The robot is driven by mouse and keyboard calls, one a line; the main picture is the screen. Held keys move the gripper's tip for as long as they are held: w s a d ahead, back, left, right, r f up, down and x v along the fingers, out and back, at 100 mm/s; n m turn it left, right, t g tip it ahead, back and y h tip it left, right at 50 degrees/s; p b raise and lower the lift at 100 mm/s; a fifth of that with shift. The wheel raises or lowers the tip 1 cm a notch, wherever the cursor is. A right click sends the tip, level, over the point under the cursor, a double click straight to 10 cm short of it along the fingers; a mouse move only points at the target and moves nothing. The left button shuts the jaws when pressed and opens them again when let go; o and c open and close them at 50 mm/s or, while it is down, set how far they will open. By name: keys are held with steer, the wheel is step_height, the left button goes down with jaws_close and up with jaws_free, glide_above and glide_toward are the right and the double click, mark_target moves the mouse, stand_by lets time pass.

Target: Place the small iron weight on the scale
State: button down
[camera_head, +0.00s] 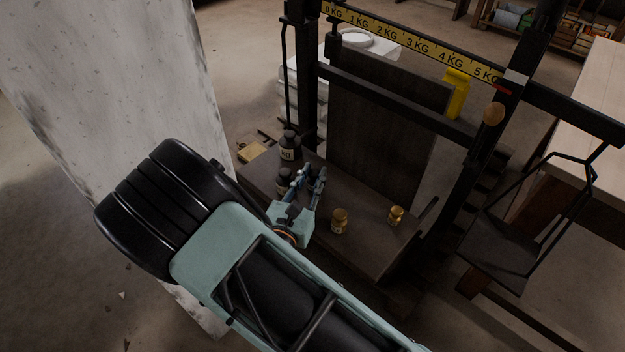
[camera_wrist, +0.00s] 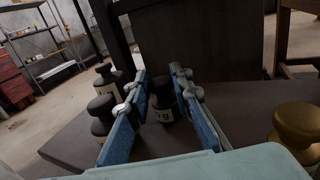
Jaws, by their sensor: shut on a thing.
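My gripper (camera_head: 307,178) is low over the dark wooden platform (camera_head: 365,251). In the wrist view its blue fingers (camera_wrist: 160,88) are shut on the small iron weight (camera_wrist: 163,102), a dark knobbed cylinder with a pale label. The weight looks upright; whether its base touches the platform I cannot tell. In the head view the fingers largely hide it. Two other dark iron weights stand to its left, a larger one (camera_head: 289,149) and another (camera_head: 284,181) partly behind my gripper. The beam scale has a yellow kilogram bar (camera_head: 405,43) and a hanging pan (camera_head: 497,254) at right.
Two brass weights, one nearer (camera_head: 339,222) and one farther right (camera_head: 396,216), stand on the platform. A dark upright board (camera_head: 380,120) rises behind. A wooden table (camera_head: 594,112) is at right, and a pale pillar (camera_head: 125,75) at left.

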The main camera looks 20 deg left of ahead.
steer(key=shift+f, duration=0.3)
steer(key=shift+f, duration=0.15)
steer(key=c, duration=1.7)
jaws_free()
steer(key=shift+r, duration=0.25)
steer(key=s+p, duration=0.2)
steer(key=s, duration=1)
